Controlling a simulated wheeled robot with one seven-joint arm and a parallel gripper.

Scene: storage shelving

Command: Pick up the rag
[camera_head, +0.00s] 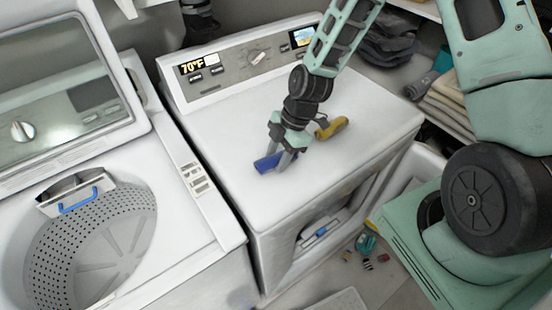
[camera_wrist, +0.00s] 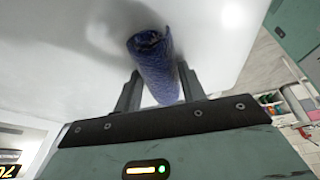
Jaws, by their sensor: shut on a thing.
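The rag is a rolled blue cloth (camera_head: 267,163) at the top of the white dryer (camera_head: 240,190), near its front left part. My gripper (camera_head: 280,158) reaches down from above and is shut on the rag. In the wrist view the blue roll (camera_wrist: 154,68) sits between the two fingers of my gripper (camera_wrist: 157,88), one finger on each side. Its far end shows as an open spiral. I cannot tell whether the rag still touches the dryer top.
A yellow object (camera_head: 331,128) lies on the dryer right behind my gripper. An open washer (camera_head: 150,215) with a perforated drum stands to the left. Shelves with folded cloths (camera_head: 447,105) are at the right. Small items (camera_head: 366,245) lie on the floor.

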